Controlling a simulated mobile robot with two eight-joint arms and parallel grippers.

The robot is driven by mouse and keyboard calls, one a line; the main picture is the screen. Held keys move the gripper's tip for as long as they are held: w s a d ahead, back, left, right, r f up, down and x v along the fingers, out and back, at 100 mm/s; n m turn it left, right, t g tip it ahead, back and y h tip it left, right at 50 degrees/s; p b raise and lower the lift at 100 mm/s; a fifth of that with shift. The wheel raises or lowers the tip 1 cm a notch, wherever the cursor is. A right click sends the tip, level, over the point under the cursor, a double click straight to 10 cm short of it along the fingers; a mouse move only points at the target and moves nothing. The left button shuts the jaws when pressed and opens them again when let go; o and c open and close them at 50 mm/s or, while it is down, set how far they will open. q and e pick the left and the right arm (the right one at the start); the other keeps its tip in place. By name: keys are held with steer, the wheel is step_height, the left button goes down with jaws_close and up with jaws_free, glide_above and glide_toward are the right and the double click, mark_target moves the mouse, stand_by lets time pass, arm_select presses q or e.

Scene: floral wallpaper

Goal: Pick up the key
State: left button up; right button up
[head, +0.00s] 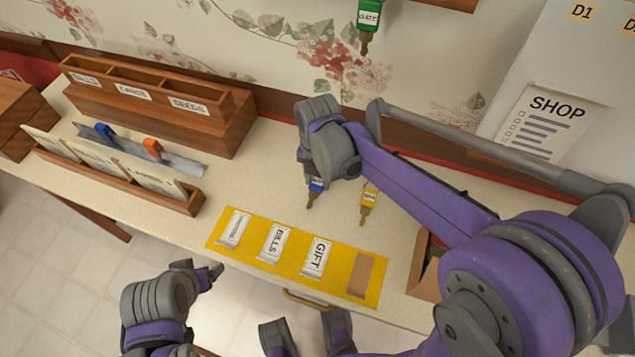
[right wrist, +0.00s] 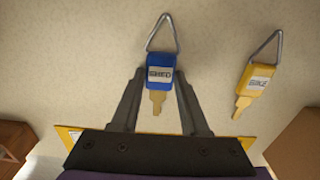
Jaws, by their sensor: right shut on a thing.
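A blue key labelled SHED (right wrist: 160,71) sits between the fingers of my right gripper (right wrist: 158,100), which is shut on it. Its metal ring points up and its brass bit points down in the right wrist view. In the head view the blue key (head: 316,187) shows just below my right wrist, which hides its upper part and the fingertips. I cannot tell whether it is clear of the counter. A yellow key labelled BIKE (right wrist: 254,83) lies to its right, also seen in the head view (head: 369,198). My left gripper (head: 207,273) is at the lower left, away from the keys; its opening is unclear.
A yellow mat (head: 210,241) with labelled slots lies at the counter's front edge. A wooden sorter (head: 160,120) and a card rack (head: 110,178) stand at left. A green key (head: 368,17) hangs on the wall. A SHOP list (head: 545,120) and an open box (head: 424,268) are at right.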

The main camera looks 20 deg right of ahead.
mark_target(318, 183)
jaws_close()
step_height(318, 183, up, 10)
steer(key=p, duration=0.1)
stand_by(1.0)
